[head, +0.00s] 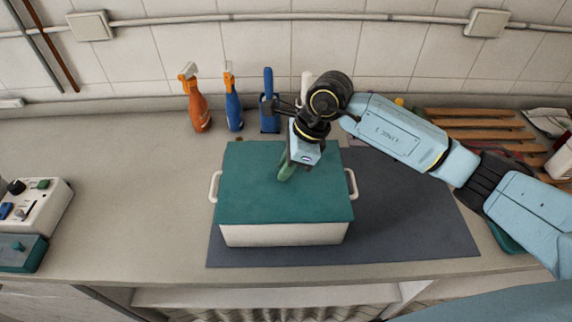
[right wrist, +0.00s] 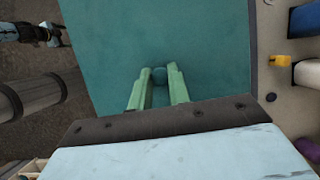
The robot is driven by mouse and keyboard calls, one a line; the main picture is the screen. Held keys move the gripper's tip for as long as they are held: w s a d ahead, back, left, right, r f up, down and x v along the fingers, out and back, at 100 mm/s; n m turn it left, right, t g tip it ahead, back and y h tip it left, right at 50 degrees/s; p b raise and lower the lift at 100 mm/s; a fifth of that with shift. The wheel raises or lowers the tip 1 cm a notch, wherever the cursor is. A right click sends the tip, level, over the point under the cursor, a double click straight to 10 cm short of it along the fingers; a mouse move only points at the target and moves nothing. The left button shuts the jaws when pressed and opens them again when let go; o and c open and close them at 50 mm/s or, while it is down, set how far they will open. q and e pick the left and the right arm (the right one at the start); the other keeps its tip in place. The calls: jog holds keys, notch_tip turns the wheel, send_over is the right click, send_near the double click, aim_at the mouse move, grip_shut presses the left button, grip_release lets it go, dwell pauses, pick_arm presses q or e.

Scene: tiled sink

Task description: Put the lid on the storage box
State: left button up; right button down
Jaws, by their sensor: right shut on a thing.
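The storage box (head: 285,235) has a cream body and a white handle on each side. It stands on a dark grey mat on the counter. The teal lid (head: 245,190) lies over the box top, roughly lined up with its walls. I cannot tell whether a small gap is left under it. My right gripper (head: 287,171) comes down from above and is shut on the lid's knob near the lid's middle. In the right wrist view, its green fingers (right wrist: 160,85) hold the round teal knob (right wrist: 160,76). My left gripper is not in view.
An orange spray bottle (head: 198,105), a blue spray bottle (head: 233,107) and a blue brush-like item (head: 268,100) stand behind the box. The grey mat (head: 415,220) is free at right. A wooden rack (head: 470,123) is at back right; a white device (head: 40,205) at left.

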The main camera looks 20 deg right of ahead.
jog(key=shift+f+b, duration=0.35)
jog(key=shift+b, duration=0.35)
dwell(1.5)
jog(key=c, duration=1.2)
grip_release()
jog(key=shift+c, duration=0.2)
jog(key=shift+o, duration=0.3)
jog(key=o, duration=0.4)
jog(key=shift+r, duration=0.1)
jog(key=shift+r+p, duration=1.85)
jog(key=shift+r, duration=1.6)
